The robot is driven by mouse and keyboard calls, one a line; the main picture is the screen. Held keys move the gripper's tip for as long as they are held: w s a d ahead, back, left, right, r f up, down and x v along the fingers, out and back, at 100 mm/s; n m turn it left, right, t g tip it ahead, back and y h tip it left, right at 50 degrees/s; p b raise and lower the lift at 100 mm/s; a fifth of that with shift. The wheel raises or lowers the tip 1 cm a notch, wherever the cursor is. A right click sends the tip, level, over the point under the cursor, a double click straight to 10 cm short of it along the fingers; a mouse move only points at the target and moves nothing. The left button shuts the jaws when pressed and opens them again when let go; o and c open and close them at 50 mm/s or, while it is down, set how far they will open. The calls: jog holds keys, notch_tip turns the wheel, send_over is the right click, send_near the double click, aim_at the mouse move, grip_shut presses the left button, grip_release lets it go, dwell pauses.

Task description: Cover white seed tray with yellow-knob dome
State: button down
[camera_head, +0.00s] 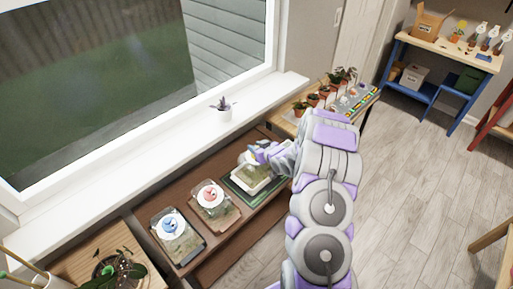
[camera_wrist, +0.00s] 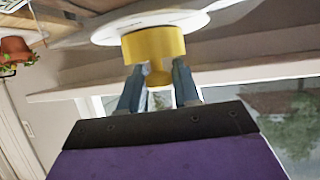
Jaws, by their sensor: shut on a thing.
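My gripper (camera_head: 257,153) is over the right end of the brown bench. In the wrist view my gripper (camera_wrist: 158,78) is shut on the yellow knob (camera_wrist: 153,44) of a dome, with a white disc around the knob. In the head view the clear dome (camera_head: 246,160) is small and partly hidden by my gripper. The white seed tray (camera_head: 262,186) is under and in front of it, within a dark green tray (camera_head: 238,192). I cannot tell whether the dome touches the seed tray.
A red-knob dome (camera_head: 211,196) and a blue-knob dome (camera_head: 172,225) stand on trays to the left along the bench (camera_head: 187,180). A small potted plant (camera_head: 223,112) is on the windowsill. Several pots (camera_head: 312,99) stand on a side table to the right. The floor is clear.

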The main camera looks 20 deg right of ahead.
jog(key=shift+f, duration=1)
dwell(0.6)
jog(key=c, duration=0.7)
grip_release()
jog(key=shift+c, duration=0.2)
jog(key=p+v, duration=0.2)
jog(key=v, duration=1.5)
jog(key=shift+p, duration=0.35)
